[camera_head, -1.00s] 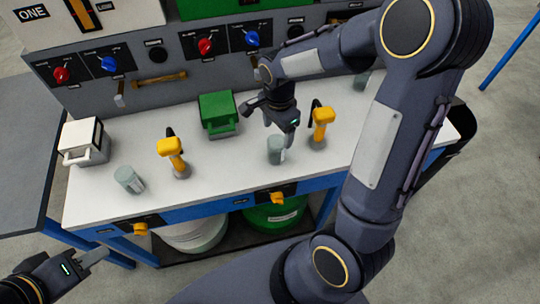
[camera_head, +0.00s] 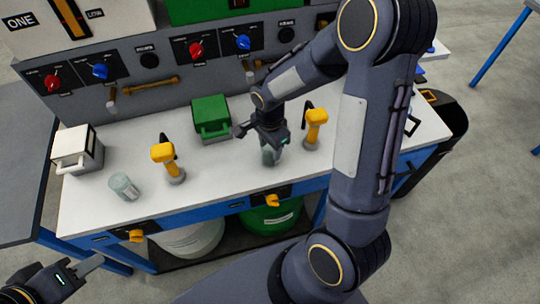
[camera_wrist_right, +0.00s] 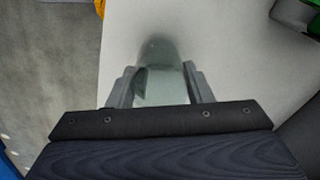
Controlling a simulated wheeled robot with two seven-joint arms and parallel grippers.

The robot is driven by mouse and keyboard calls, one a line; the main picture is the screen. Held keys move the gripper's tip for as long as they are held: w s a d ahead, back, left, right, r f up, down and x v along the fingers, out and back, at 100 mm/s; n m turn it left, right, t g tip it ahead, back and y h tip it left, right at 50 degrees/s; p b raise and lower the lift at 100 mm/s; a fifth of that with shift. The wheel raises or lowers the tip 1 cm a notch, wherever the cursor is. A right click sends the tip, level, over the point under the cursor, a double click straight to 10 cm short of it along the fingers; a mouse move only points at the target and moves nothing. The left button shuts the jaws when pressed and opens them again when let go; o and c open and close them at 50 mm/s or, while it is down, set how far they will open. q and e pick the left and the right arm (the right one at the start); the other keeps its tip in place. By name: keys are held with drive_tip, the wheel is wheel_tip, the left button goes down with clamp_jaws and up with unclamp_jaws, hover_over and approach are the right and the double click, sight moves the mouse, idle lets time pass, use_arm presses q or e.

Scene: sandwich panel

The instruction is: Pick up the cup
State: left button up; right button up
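A greenish clear cup (camera_head: 269,157) stands on the white worktop near its front edge, partly covered by my right gripper (camera_head: 272,143). In the right wrist view the cup (camera_wrist_right: 163,75) is between the two spread fingers of the right gripper (camera_wrist_right: 158,88). The fingers are open around it; contact on either side is not clear. A second similar cup (camera_head: 124,186) stands at the left of the worktop. My left gripper (camera_head: 88,265) is low at the left, off the table, with nothing visible in it; its finger gap cannot be made out.
Yellow-handled taps (camera_head: 166,158) and (camera_head: 315,125) stand left and right of the gripped-around cup. A green box (camera_head: 210,114) and a white box (camera_head: 76,150) sit further back. A panel with knobs (camera_head: 195,51) rises behind the worktop (camera_head: 225,165).

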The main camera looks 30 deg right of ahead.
drive_tip(key=c, duration=0.4)
drive_tip(key=shift+c, duration=0.2)
drive_tip(key=shift+r, duration=0.1)
